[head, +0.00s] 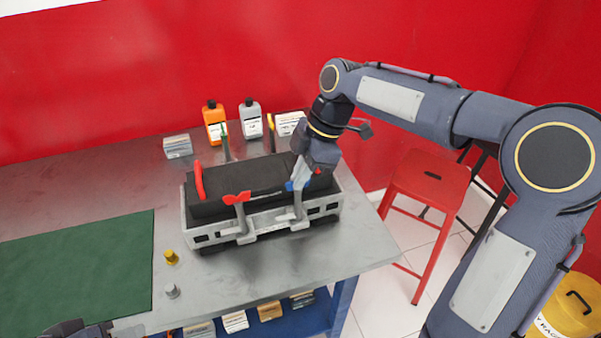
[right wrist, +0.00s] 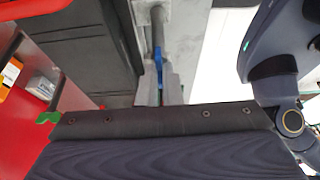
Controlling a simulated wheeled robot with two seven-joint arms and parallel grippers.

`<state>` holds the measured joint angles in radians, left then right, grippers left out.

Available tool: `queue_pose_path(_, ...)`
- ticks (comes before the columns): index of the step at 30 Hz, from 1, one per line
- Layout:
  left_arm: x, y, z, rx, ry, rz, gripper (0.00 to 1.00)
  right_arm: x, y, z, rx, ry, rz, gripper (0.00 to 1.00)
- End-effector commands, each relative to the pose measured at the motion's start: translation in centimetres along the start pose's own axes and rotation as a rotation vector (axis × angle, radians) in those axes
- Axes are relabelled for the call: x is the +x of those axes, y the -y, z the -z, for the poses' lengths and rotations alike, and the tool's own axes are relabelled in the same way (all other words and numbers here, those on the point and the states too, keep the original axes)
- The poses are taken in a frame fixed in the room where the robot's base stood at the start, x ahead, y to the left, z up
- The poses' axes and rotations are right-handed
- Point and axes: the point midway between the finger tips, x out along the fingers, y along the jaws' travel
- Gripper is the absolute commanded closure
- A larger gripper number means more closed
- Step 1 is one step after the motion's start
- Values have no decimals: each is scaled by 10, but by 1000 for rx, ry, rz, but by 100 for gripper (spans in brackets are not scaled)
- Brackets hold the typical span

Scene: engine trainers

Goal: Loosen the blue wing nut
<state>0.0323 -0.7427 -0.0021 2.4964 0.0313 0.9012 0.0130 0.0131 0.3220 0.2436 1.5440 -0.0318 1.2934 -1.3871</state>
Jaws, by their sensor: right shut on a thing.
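The blue wing nut (head: 289,186) tops the near right clamp post of a grey tray (head: 215,234) that holds a black box (head: 232,182). My right gripper (head: 299,179) reaches down from above and is shut on the blue wing nut, hiding part of it. In the right wrist view the blue wing nut (right wrist: 158,62) shows as a narrow strip between the fingers (right wrist: 163,78), beside the black box. Part of my left gripper (head: 76,328) shows at the bottom left edge of the head view, away from the tray; its jaws are unclear.
An orange bottle (head: 214,123) and grey bottle (head: 250,119) stand at the back. A green mat (head: 75,270) lies left. A red stool (head: 430,180) stands right.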

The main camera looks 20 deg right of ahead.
Motion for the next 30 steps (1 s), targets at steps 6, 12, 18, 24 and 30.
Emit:
queue_pose_path(6,0,0,0,0,0,0,64,0,0,0,-5,2,0,100)
queue_pose_path(12,0,0,0,0,0,0,64,0,0,0,-4,2,-1,87)
queue_pose_path(18,0,0,0,0,0,0,64,0,0,0,-3,1,0,73)
queue_pose_path(24,0,0,0,0,0,0,64,-2,0,0,-2,1,0,73)
queue_pose_path(30,-1,0,1,0,0,0,64,-26,-1,0,-2,0,-4,73)
